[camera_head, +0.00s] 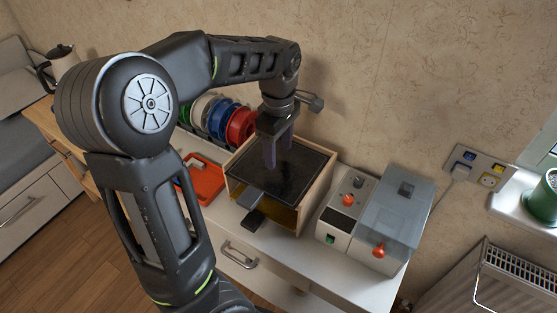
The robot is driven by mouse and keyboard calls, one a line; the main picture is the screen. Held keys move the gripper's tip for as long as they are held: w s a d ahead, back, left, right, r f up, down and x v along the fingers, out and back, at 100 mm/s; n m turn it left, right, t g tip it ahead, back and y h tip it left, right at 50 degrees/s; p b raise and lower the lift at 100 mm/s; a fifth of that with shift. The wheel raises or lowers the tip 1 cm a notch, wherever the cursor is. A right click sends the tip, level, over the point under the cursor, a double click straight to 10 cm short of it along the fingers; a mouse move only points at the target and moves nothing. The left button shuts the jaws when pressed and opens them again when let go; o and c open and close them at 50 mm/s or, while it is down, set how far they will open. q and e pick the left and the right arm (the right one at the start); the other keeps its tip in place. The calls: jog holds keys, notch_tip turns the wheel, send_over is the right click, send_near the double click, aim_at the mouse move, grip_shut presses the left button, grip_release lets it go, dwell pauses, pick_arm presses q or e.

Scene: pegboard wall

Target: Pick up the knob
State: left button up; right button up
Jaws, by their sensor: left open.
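My left gripper (279,153) points down over the dark top plate of a wooden box (318,192) on the white cabinet. Its two fingers are apart, with nothing seen between them. To the right, a white and grey machine shows an orange-red knob (348,200) on its panel and a larger orange-red knob (379,251) on its front. A small dark knob-like part (358,182) sits higher on the panel. I cannot tell which one the task means. The gripper is left of all of them and apart from them. My right gripper is not in view.
Coloured spools (241,126) stand behind the box on the left. A red-orange tray (207,181) lies left of the box. The machine's clear grey cover (395,212) rises at the right. A wall socket with a plug (461,172) and a radiator (510,275) are further right.

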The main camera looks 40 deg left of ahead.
aim_at(278, 163)
pick_arm(q)
notch_tip(278, 163, down, 2)
jog(key=shift+f, duration=0.2)
jog(key=shift+c, duration=0.5)
grip_shut()
dwell(0.4)
